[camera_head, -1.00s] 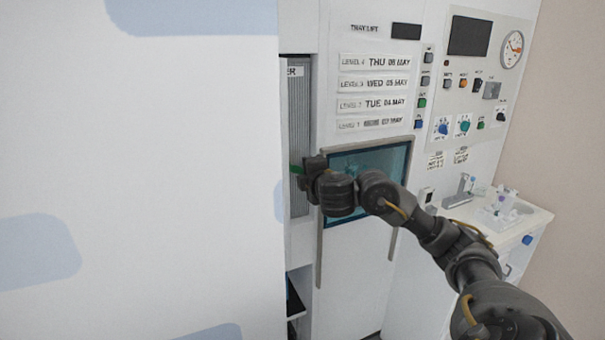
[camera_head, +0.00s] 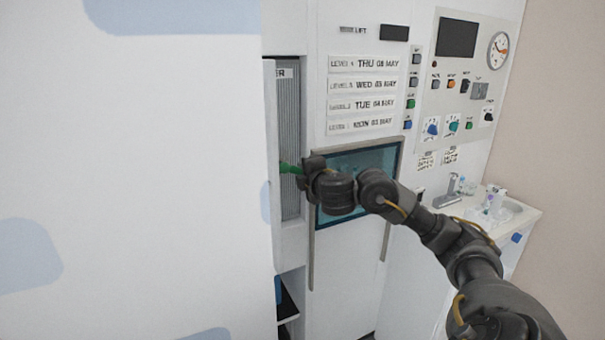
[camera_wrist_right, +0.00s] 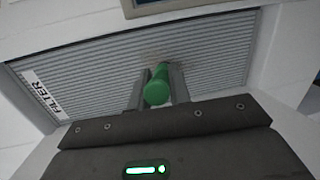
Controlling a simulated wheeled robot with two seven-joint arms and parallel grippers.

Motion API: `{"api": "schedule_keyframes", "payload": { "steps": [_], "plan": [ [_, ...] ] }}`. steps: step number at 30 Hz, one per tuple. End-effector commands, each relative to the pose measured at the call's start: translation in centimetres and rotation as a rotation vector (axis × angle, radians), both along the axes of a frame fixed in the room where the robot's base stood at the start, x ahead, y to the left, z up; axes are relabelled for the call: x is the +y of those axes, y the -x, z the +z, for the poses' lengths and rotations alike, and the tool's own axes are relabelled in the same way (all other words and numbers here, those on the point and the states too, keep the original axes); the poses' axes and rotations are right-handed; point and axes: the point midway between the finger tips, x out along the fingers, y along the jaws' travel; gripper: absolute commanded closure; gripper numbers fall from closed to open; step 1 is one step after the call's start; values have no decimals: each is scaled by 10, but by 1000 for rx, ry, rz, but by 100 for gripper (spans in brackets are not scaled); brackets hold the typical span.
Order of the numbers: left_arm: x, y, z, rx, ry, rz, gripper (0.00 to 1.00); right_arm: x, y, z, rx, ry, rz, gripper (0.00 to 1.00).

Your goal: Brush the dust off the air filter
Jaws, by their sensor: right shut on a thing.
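The air filter (camera_head: 290,130) is a tall grey pleated panel in a recess, partly hidden by a white panel on the left. In the right wrist view the filter (camera_wrist_right: 100,65) carries a "FILTER" label. A brownish dusty patch (camera_wrist_right: 178,58) shows on its pleats. My right gripper (camera_head: 301,168) is shut on a green handle (camera_head: 288,168), which I take to be the brush. In the right wrist view the green handle (camera_wrist_right: 157,88) stands between the two fingers and points at the filter by the patch. Its bristles are hidden, so contact is unclear. My left gripper is not in view.
A large white panel with pale blue patches (camera_head: 130,170) fills the left side, close to the filter. Right of the filter are a framed teal window (camera_head: 380,160), date labels (camera_head: 363,92) and a control panel (camera_head: 455,90). A counter with a sink (camera_head: 510,212) stands at right.

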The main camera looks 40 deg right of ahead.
Motion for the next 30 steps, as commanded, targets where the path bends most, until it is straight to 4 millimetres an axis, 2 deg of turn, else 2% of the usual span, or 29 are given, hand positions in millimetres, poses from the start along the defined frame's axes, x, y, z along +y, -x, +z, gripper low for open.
{"api": "schedule_keyframes", "payload": {
  "steps": [30],
  "plan": [
    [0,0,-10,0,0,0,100,-30,9,-2,1,0,-2,100]
  ]
}}
